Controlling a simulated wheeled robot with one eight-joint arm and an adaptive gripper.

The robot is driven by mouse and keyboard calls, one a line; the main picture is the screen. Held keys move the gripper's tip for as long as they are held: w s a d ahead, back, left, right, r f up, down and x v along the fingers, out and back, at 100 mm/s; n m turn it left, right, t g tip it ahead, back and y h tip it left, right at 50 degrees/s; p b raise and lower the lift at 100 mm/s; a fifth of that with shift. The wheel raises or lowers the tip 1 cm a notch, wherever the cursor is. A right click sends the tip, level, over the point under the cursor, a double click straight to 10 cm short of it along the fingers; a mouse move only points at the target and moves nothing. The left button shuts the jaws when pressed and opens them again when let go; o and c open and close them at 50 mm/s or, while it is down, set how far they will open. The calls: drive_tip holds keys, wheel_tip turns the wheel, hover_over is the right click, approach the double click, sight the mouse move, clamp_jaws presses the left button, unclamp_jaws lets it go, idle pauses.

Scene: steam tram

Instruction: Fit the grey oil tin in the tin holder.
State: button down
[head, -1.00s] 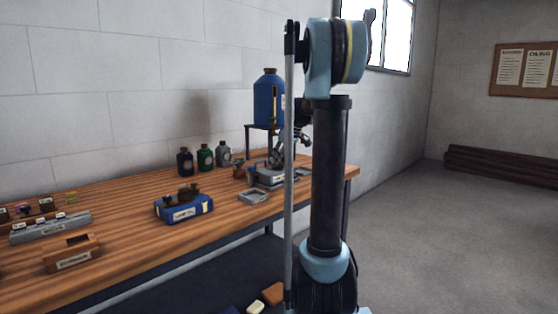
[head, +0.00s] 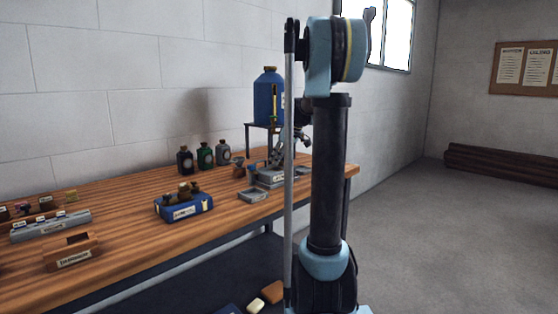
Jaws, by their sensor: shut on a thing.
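My gripper (head: 277,157) is partly behind my arm, near the right end of the workbench. It points down at a low grey labelled block (head: 272,177), which looks like the tin holder. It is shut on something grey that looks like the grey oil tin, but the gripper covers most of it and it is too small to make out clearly. I cannot tell whether it sits inside the block or just above it. A grey bottle (head: 223,153) with a round label stands farther left at the back.
A black bottle (head: 185,160) and a green bottle (head: 205,156) stand beside the grey one. A small grey tray (head: 252,196), a blue box (head: 185,209) and a brown labelled box (head: 73,255) lie on the workbench (head: 130,235). A large blue can (head: 267,97) stands on a raised stand behind my gripper.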

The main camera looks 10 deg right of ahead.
drive_tip(key=c, duration=1.1)
unclamp_jaws()
drive_tip(key=v, duration=1.1)
drive_tip(key=shift+s+d+r, duration=0.1)
drive_tip(key=shift+d+r, duration=0.05)
drive_tip(key=shift+r, duration=0.2)
